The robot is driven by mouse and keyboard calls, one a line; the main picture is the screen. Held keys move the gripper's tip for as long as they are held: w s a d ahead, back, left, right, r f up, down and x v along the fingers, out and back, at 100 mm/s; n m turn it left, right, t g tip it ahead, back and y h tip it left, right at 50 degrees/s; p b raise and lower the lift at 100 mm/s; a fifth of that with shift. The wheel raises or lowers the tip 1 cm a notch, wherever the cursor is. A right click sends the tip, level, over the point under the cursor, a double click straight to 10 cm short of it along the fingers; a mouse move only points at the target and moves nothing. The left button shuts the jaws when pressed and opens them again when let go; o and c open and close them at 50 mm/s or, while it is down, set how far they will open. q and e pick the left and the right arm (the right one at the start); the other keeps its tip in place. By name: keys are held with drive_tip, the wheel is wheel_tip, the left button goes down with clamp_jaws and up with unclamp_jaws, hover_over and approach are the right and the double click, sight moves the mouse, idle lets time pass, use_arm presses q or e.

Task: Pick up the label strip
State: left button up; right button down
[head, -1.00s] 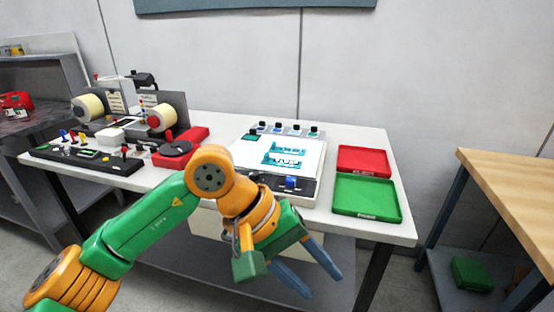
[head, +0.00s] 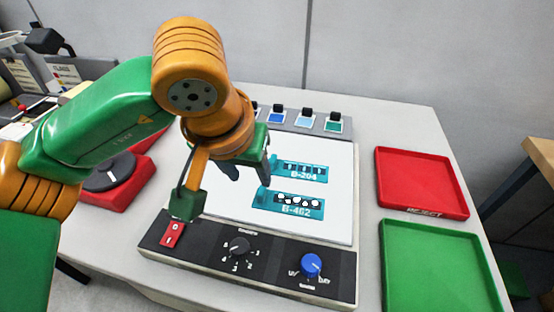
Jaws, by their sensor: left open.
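Two teal label strips lie on the bright white panel of the light box. The farther strip (head: 303,172) reads like "B-204"; the nearer strip (head: 289,202) reads like "B-402" and has white round spots along it. My left gripper (head: 248,177) is open above the panel, just left of the strips, with its fingers pointing down and away. One fingertip overlaps the left ends of the strips in the picture; I cannot tell whether it touches. Nothing shows between the fingers. My right gripper is not in view.
The light box (head: 240,279) has knobs and a red switch (head: 172,233) along its front. A red tray (head: 421,211) and a green tray (head: 441,227) lie to the right. A red base with a black disc (head: 110,172) is at left.

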sight(261, 190)
use_arm(q)
drive_tip(key=shift+w+f, duration=0.1)
drive_tip(key=shift+w, duration=0.35)
drive_tip(key=shift+f, duration=0.35)
drive_tip(key=shift+s+d+f+p, duration=0.2)
drive_tip(key=shift+d+f+p, duration=0.1)
drive_tip(key=shift+f+p, duration=0.15)
drive_tip(key=shift+s+d+f+p, duration=0.15)
drive_tip(key=shift+d+f+p, duration=0.15)
drive_tip(key=shift+f, duration=0.25)
drive_tip(key=x, duration=0.3)
drive_tip(key=shift+w+f, duration=0.25)
drive_tip(key=shift+w, duration=0.1)
drive_tip(key=shift+s+r, duration=0.1)
drive_tip(key=shift+s, duration=0.05)
clamp_jaws()
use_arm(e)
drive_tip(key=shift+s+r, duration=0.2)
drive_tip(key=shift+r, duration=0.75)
